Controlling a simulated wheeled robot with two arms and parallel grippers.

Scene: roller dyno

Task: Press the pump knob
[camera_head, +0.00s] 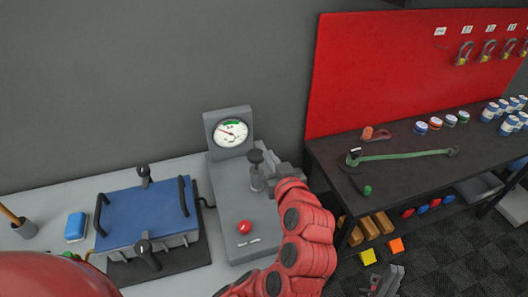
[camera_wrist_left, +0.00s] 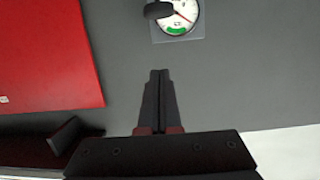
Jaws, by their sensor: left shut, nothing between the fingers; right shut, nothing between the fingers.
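The pump is a grey unit (camera_head: 235,205) on the light bench, with a black knob (camera_head: 255,156) on an upright stem and a round gauge (camera_head: 230,132) behind it. My left gripper (camera_head: 270,160) is shut and empty, close beside the knob on its right; contact cannot be told. In the left wrist view the shut fingers (camera_wrist_left: 158,75) point toward the gauge (camera_wrist_left: 178,18), with the dark knob (camera_wrist_left: 158,10) partly in front of it and apart from the fingertips in the picture. My right gripper (camera_head: 386,281) is shut and empty, low at the bottom right over the floor.
A red button (camera_head: 244,227) sits on the pump's front. A blue-topped box (camera_head: 145,215) with black handles and clamps stands left of the pump. At right, a dark workbench (camera_head: 400,165) holds a green wrench-like tool (camera_head: 405,155); a red board (camera_head: 400,70) stands behind.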

